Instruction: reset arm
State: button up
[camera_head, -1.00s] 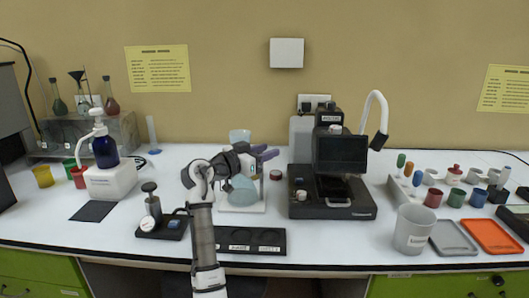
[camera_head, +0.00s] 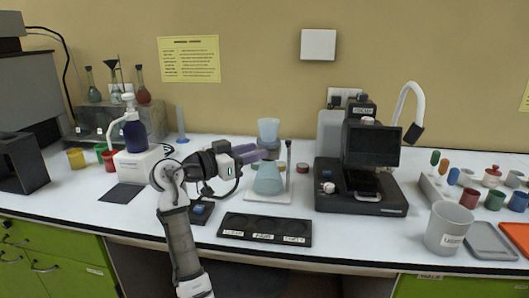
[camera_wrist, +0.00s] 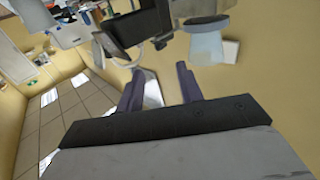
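My gripper (camera_head: 250,153) is at the end of my arm, raised above the white bench, its purple fingers pointing right. In the head view it overlaps the area just left of and above a conical flask of pale teal liquid (camera_head: 268,180). The flask stands on a white stand (camera_head: 275,197), and I see no contact with it. In the wrist view the two purple fingers (camera_wrist: 160,84) stand apart with nothing held between them. My arm hides part of the bench and a small dark device (camera_head: 201,211) behind it.
A labelled black tray (camera_head: 264,231) lies at the front edge. A black instrument (camera_head: 365,170) stands right of the flask, with a grey bin (camera_head: 449,228) beyond. A blue bottle on a white dispenser (camera_head: 135,135) stands left. The air above the bench's front edge is mostly free.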

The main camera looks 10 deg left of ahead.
jog(key=shift+s+a, duration=0.1)
jog(key=shift+s, duration=0.05)
jog(key=shift+a, duration=0.1)
